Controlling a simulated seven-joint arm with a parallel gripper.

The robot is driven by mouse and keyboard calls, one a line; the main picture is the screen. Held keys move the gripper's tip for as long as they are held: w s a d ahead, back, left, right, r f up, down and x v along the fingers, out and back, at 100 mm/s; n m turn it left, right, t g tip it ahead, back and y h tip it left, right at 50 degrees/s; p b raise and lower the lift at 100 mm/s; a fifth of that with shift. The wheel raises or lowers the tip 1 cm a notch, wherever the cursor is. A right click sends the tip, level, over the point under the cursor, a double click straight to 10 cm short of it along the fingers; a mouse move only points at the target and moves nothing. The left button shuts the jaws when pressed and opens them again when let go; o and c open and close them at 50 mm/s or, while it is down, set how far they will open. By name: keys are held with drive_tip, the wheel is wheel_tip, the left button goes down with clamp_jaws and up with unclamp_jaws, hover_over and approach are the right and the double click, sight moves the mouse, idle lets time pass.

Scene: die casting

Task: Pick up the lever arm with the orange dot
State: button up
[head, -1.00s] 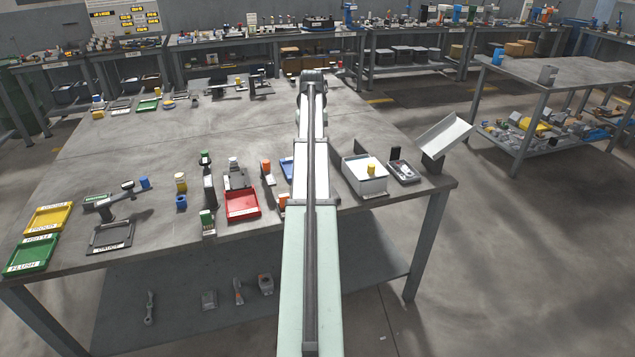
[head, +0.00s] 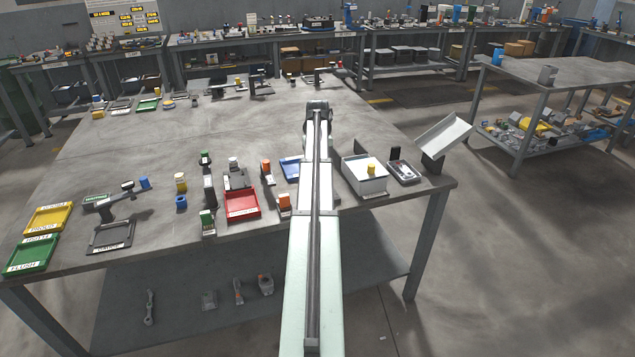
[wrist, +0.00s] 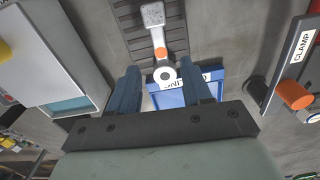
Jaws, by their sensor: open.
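The lever arm (wrist: 157,36) shows in the wrist view, with a grey block-like head at the top, an orange dot (wrist: 160,52) along its shaft and a pale ring end with a dark hole. It lies over a dark ribbed strip (wrist: 130,20), its ring end by the edge of a blue tray (wrist: 168,98). My gripper (wrist: 162,76) is open and empty. Its two dark blue fingers stand either side of the ring end in the picture; the height gap cannot be told. In the head view my own arm hides the gripper and the lever arm.
A white box (wrist: 45,65) is at left in the wrist view; a CLAMP-labelled holder (wrist: 296,58) with an orange cylinder (wrist: 294,95) is at right. In the head view, a red tray (head: 242,205) stands left of my arm. The table's far middle is clear.

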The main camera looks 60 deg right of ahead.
drive_tip(key=f, duration=0.4)
drive_tip(key=shift+s+a+f, duration=0.1)
drive_tip(key=shift+a+f, duration=0.1)
drive_tip(key=shift+f, duration=0.2)
clamp_jaws()
